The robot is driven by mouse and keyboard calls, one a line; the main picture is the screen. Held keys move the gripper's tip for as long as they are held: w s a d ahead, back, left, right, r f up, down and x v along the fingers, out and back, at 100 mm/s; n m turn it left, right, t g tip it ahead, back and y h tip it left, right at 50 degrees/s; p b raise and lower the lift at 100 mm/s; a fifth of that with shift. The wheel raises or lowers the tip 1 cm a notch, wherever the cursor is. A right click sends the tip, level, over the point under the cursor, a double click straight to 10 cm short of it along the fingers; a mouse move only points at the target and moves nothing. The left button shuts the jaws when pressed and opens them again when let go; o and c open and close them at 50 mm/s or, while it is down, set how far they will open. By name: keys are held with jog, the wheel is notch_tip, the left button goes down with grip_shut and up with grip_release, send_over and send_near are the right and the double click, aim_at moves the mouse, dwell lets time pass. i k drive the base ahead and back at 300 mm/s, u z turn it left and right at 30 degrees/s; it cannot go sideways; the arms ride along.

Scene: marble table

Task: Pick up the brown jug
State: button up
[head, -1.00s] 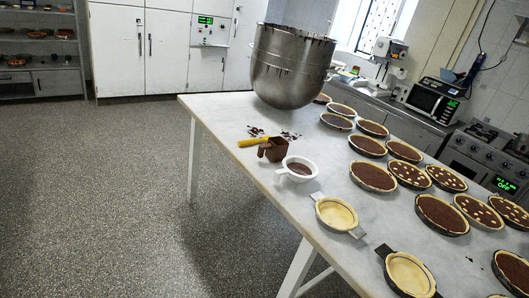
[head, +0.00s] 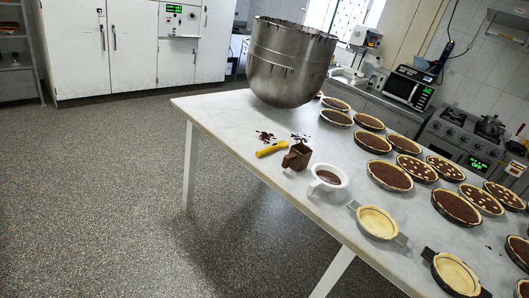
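The brown jug (head: 298,156) stands on the marble table (head: 228,123), near its left edge. It is small and dark brown, with its handle side toward the lower left. A yellow-handled tool (head: 271,149) lies just left of it, close to or touching it. A white cup of dark brown filling (head: 328,179) stands just to its right and nearer to me. My gripper is not in view.
A large steel mixing bowl (head: 288,62) stands behind the jug. Chocolate pieces (head: 266,137) lie beyond the yellow tool. Several filled tarts (head: 390,176) cover the right side, and an empty tart shell (head: 378,222) sits nearer. The floor (head: 120,200) left of the table is clear.

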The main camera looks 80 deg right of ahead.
aim_at(299, 154)
jog(key=z, duration=0.05)
jog(key=i, duration=1.95)
jog(key=z, duration=3.3)
jog(key=i, duration=1)
jog(key=u, duration=0.1)
